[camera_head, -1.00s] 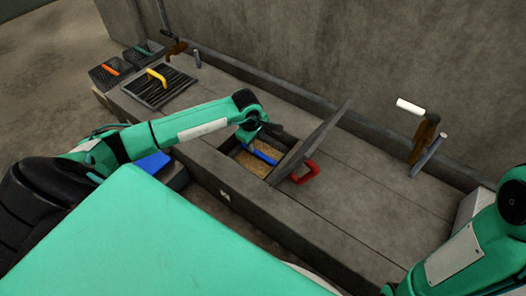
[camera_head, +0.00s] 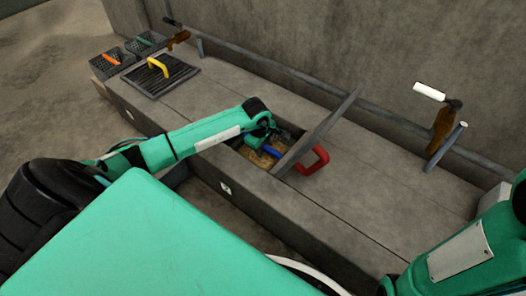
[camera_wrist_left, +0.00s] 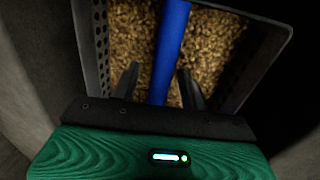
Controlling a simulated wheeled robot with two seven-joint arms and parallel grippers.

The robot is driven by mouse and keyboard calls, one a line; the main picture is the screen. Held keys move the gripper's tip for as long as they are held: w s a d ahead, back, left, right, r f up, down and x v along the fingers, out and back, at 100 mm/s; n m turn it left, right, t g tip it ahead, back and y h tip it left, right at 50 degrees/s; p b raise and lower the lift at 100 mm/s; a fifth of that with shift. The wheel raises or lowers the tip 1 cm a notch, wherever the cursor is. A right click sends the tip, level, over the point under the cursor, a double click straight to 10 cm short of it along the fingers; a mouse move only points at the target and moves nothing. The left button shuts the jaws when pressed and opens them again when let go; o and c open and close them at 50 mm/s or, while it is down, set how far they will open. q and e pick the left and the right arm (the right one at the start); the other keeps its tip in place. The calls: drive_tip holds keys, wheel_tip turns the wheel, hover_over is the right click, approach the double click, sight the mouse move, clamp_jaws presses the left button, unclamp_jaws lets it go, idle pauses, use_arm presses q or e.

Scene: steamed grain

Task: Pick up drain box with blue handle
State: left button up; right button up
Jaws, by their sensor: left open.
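The drain box with the blue handle (camera_wrist_left: 169,48) sits inside the open steamer pit, filled with tan grain (camera_wrist_left: 212,45). In the head view its blue handle (camera_head: 264,150) shows partly, next to my left gripper (camera_head: 262,135). In the left wrist view my left gripper (camera_wrist_left: 160,85) is open, with its two fingers on either side of the blue handle; whether they touch it I cannot tell. The perforated box wall (camera_wrist_left: 93,45) shows at the left. My right gripper is out of view; only part of my right arm shows at the lower right.
A closed grate with a yellow handle (camera_head: 158,67) lies to the left. Baskets with orange (camera_head: 111,60) and green (camera_head: 146,42) handles stand at the far left.

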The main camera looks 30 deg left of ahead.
use_arm(q)
drive_tip(key=shift+w+f+b, duration=0.25)
drive_tip(key=shift+f+b, duration=0.15)
drive_tip(key=shift+f, duration=0.7)
clamp_jaws()
idle(0.5)
drive_tip(key=shift+r, duration=0.2)
